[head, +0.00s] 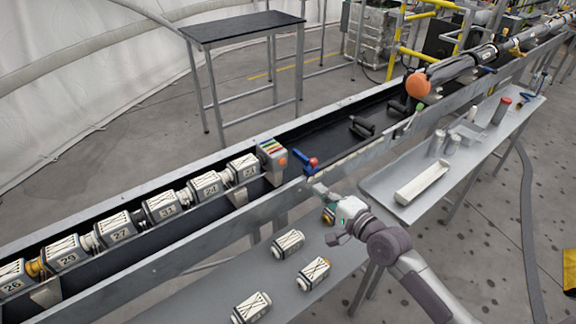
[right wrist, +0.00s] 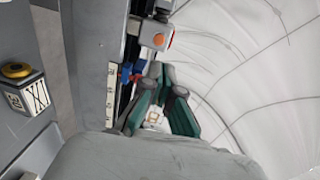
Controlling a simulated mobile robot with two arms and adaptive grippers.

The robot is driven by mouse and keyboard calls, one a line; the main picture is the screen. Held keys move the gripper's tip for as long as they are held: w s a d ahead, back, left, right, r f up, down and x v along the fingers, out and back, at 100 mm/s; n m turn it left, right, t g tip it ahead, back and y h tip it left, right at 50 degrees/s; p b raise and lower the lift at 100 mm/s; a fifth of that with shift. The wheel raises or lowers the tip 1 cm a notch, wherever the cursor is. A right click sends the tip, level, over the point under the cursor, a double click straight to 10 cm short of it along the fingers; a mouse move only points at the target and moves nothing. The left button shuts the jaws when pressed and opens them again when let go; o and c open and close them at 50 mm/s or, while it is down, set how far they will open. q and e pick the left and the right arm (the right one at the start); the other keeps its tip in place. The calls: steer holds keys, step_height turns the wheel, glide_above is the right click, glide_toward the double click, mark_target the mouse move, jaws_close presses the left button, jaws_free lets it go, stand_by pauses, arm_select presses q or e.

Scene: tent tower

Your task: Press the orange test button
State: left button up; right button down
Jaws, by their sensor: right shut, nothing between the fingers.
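The orange test button (head: 283,161) is a round orange disc on the end of a grey box (head: 271,150) at the end of the row of numbered modules in the trough. In the right wrist view the button (right wrist: 159,40) shows uncovered on its pale box, just beyond the fingertips. My right gripper (head: 319,189) is over the near trough wall, to the right of and nearer than the button, and apart from it. In the right wrist view its green fingers (right wrist: 160,72) are shut and empty. My left gripper is not in view.
A blue lever with a red ball (head: 313,162) stands on the trough close to the right gripper. Several loose modules (head: 289,243) lie on the front bench (head: 225,284). An orange ball (head: 418,85) caps a dark tube farther along the trough. A black-topped table (head: 245,27) stands behind.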

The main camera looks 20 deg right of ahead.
mark_target(283, 162)
steer(key=p+x, duration=0.1)
steer(key=x, duration=1.3)
